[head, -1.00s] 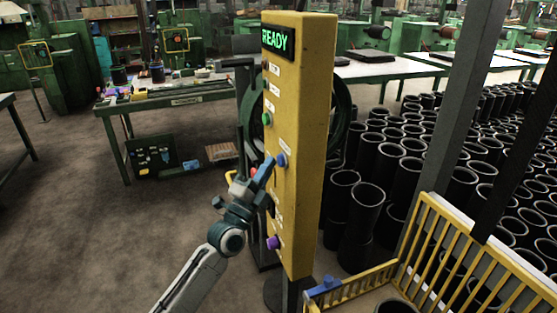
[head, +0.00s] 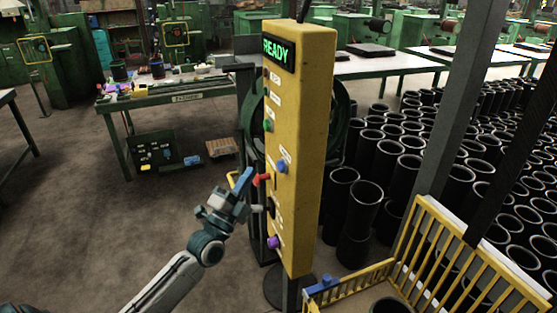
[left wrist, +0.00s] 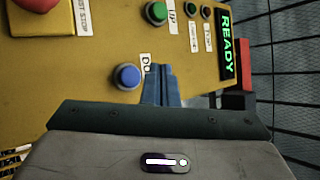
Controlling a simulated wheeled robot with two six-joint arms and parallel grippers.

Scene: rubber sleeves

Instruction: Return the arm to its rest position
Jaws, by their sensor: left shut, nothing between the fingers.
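My left gripper (head: 243,182) is shut and empty, with blue fingertips, just left of the yellow control panel (head: 308,150) in the head view. Its fingers show in the left wrist view (left wrist: 162,86) beside the blue button (left wrist: 127,76). In that view a small gap to the panel cannot be judged exactly. The blue button also shows in the head view (head: 282,166), to the right of the fingertips. A red button (head: 261,180) is close to the right of the fingers. The panel's display (head: 278,52) reads READY in green. My right gripper is not in view.
A green button (head: 268,125) and a purple button (head: 273,243) are on the panel. A yellow railing (head: 455,245) and many black sleeves (head: 360,207) stand to the right. A green workbench (head: 180,95) stands behind at left. The floor left of my arm is open.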

